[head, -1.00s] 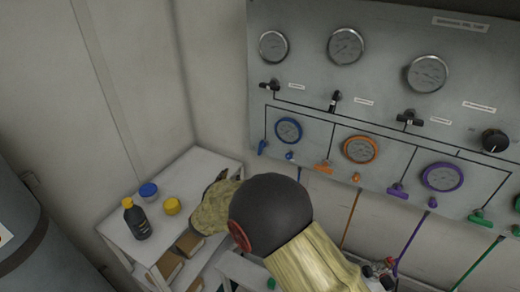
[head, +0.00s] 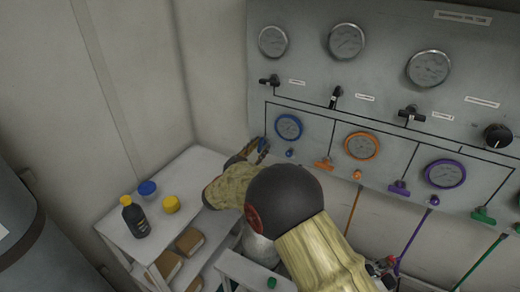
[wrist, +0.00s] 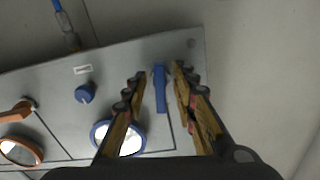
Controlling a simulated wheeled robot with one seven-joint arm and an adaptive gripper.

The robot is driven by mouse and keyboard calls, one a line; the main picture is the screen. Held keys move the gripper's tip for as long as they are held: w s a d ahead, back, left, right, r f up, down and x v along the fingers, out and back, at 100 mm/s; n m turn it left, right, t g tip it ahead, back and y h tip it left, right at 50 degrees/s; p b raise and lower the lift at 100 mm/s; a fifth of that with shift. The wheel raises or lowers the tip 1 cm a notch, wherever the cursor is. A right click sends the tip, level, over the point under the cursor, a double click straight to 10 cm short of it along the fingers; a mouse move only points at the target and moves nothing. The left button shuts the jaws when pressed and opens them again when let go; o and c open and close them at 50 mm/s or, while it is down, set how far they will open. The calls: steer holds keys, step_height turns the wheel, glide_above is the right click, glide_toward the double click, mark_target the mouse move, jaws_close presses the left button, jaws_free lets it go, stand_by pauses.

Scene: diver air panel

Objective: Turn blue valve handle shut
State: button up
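The blue valve handle (wrist: 161,92) is a narrow bar on the grey panel, upright in the wrist view. In the head view it (head: 262,143) shows at the panel's lower left, left of the blue-rimmed gauge (head: 289,127), partly covered by my fingers. My gripper (wrist: 159,72) is open, with one finger on each side of the handle. A gap shows between the handle and each finger; I cannot tell how close the tips are to the panel. In the head view my gripper (head: 254,150) is at the panel's left edge.
A blue knob (wrist: 85,93) sits on the panel beside the handle. An orange handle (head: 324,163) and a purple handle (head: 399,188) lie to the right. A white shelf (head: 118,232) at left holds a dark bottle (head: 136,218) and blue and yellow pots.

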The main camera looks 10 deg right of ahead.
steer(key=shift+w+d, duration=0.15)
steer(key=shift+w, duration=0.05)
steer(key=shift+c, duration=0.8)
jaws_close()
